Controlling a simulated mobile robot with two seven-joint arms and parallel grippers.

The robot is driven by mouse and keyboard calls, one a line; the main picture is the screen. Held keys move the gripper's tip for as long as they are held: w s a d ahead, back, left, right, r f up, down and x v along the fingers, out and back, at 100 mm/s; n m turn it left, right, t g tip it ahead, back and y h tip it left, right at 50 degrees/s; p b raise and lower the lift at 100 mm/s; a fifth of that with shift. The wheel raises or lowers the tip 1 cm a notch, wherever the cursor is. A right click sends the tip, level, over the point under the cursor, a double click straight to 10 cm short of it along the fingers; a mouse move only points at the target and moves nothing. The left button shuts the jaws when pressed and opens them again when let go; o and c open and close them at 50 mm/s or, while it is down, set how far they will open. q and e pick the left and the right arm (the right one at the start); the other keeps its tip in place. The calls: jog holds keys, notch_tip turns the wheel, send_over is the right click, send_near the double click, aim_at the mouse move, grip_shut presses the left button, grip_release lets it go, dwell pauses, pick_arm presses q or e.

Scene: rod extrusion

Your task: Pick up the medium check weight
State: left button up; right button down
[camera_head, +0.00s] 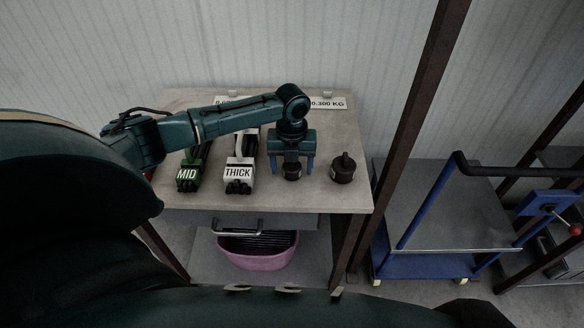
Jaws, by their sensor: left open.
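Two dark knobbed check weights stand on the grey table. The smaller-looking weight (292,172) is between the fingers of my left gripper (291,168). The other, wider weight (343,169) stands to its right, clear of the gripper. My left gripper points down, open, with one blue finger on either side of the smaller weight; I cannot tell if they touch it. The gripper body hides part of the weight. No size mark is readable on either weight. My right gripper is not in view.
Bundles of dark rods with a green MID label (187,174) and a white THICK label (238,173) lie left of the weights. A sign reading 0.300 KG (328,103) stands at the table's back. A blue cart (450,215) stands to the right.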

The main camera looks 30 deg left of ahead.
pick_arm(q)
jog(key=shift+r, duration=0.1)
jog(key=c, duration=1.4)
